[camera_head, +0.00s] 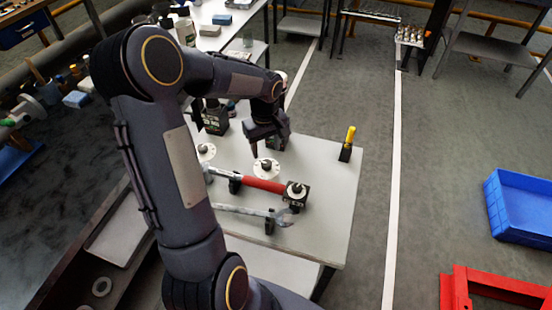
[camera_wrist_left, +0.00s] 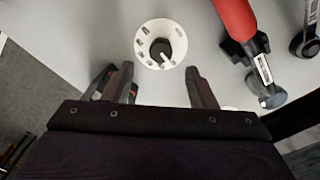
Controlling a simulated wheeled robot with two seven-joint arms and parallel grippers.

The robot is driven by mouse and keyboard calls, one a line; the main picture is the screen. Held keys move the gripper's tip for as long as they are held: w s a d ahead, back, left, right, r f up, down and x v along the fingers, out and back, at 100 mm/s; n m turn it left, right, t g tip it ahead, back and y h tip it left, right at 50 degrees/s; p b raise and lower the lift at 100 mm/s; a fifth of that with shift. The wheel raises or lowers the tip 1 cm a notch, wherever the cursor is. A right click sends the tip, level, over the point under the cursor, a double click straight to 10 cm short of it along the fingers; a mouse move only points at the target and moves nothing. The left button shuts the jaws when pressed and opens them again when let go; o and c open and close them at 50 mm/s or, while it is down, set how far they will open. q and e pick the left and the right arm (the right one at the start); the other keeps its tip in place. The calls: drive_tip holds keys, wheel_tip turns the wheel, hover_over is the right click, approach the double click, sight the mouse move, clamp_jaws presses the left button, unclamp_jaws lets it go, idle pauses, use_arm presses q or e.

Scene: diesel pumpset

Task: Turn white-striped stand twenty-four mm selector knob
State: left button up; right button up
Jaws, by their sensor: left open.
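A round white dial (camera_head: 266,168) with a dark knob at its centre sits on the pale table. In the left wrist view the dial (camera_wrist_left: 144,33) has dark marks around it, and its black knob (camera_wrist_left: 160,50) carries a white stripe. My left gripper (camera_head: 268,147) is just behind the dial in the head view. In the left wrist view its two fingers (camera_wrist_left: 161,80) are spread apart and empty, below the knob. I cannot tell the gripper's height above the dial. My right gripper is not in view.
A second white dial (camera_head: 206,152) is at left. A red-handled tool (camera_head: 262,184) and a grey wrench (camera_head: 240,210) lie on dark rests in front. A black box with a knob (camera_head: 295,195) and a yellow-topped stand (camera_head: 347,143) are at right.

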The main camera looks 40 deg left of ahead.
sight(266, 163)
use_arm(q)
wheel_tip(266, 163, down, 6)
drive_tip(key=shift+f, duration=0.25)
drive_tip(key=shift+s, duration=0.1)
drive_tip(key=c, duration=1)
